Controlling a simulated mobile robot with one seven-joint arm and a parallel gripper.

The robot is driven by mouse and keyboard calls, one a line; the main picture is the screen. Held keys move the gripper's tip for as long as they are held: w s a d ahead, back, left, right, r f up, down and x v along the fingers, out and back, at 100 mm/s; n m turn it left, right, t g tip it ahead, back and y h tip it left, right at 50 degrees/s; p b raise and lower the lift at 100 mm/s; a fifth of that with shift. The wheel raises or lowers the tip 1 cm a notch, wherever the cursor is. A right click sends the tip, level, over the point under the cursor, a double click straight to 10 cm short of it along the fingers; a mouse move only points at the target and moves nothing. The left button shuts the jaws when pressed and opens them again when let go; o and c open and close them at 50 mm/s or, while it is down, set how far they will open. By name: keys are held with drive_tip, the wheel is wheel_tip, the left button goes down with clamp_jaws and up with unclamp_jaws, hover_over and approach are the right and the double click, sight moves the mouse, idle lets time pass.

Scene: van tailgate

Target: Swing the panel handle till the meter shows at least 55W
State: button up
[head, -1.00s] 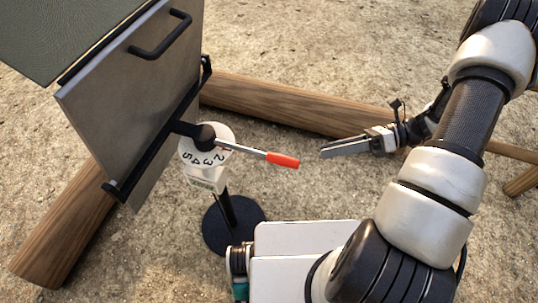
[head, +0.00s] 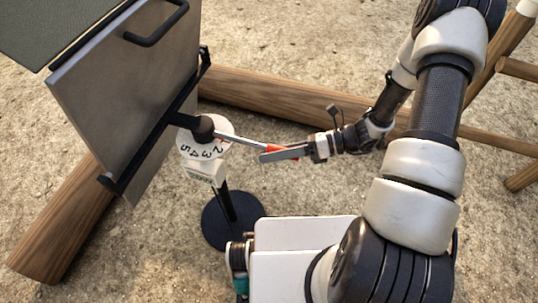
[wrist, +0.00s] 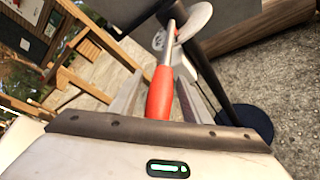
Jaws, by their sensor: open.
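The grey panel (head: 125,100) stands tilted at the left. A silver lever (head: 236,139) with a red grip (head: 272,148) reaches right from its black hub (head: 203,128). Behind the hub is a white dial (head: 224,128) with black numerals. Below the dial is a small white meter box (head: 203,173); its reading is too small to make out. My gripper (head: 268,156) is open at the red grip. In the wrist view the red grip (wrist: 160,95) lies between the two fingers of my gripper (wrist: 158,78), which are apart; contact cannot be told.
A black stand with a round base (head: 220,222) is below the dial. A thick wooden beam (head: 255,100) lies behind the lever, and another (head: 65,235) is at lower left. A black bar handle (head: 150,38) is on the panel's upper face. Bare ground (head: 330,190) is at right.

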drive_tip(key=shift+a+f, duration=0.2)
drive_tip(key=shift+a, duration=0.4)
clamp_jaws()
drive_tip(key=shift+s, duration=0.25)
